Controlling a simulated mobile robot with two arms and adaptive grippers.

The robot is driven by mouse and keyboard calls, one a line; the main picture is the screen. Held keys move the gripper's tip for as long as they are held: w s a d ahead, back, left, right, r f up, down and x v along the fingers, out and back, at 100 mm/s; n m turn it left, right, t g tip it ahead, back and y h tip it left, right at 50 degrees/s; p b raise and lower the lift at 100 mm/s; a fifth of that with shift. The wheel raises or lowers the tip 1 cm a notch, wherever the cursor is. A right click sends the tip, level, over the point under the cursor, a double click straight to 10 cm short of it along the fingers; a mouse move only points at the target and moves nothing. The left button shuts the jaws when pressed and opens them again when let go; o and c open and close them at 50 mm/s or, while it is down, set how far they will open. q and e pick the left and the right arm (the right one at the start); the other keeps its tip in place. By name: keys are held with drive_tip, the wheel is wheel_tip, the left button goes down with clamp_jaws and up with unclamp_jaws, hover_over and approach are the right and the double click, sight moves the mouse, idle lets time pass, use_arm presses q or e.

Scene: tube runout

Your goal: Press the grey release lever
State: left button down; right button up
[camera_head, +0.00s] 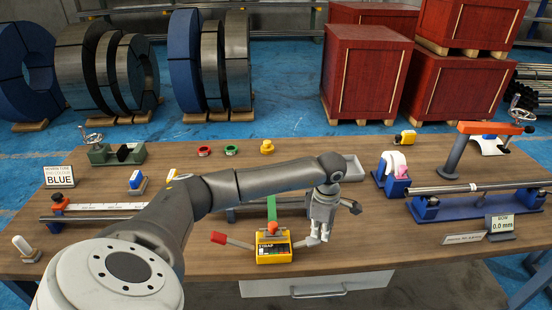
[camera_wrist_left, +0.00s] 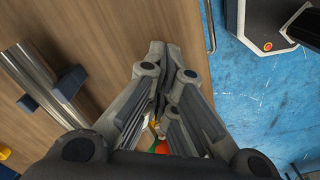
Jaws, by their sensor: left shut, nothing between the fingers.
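The yellow strap box (camera_head: 273,249) stands near the front edge of the table. It has an orange knob on top, a green strap (camera_head: 271,208) behind it and a red-handled lever (camera_head: 232,242) on its left. A small light-grey piece (camera_head: 311,241) shows at the box's right side, which looks like the grey release lever. My left gripper (camera_head: 321,238) points down just right of the box, close beside this piece. I cannot tell whether they touch. In the left wrist view the gripper's fingers (camera_wrist_left: 165,62) are together and empty. The orange knob (camera_wrist_left: 161,146) shows between the finger links.
A rail with a bar (camera_head: 480,187) and a 0.0 mm display (camera_head: 502,223) stand on the right. A grey tray (camera_head: 352,168) lies behind my gripper. A white-topped rail (camera_head: 100,207) is on the left. Bare table lies right of the gripper.

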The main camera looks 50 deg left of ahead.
use_arm(q)
drive_tip(key=shift+s+a+f, duration=0.15)
drive_tip(key=shift+f, duration=0.55)
drive_tip(key=shift+a+r, duration=0.1)
drive_tip(key=shift+r, duration=0.4)
wheel_tip(320, 180, up, 7)
drive_tip(key=p, duration=0.4)
drive_tip(key=shift+f, duration=0.1)
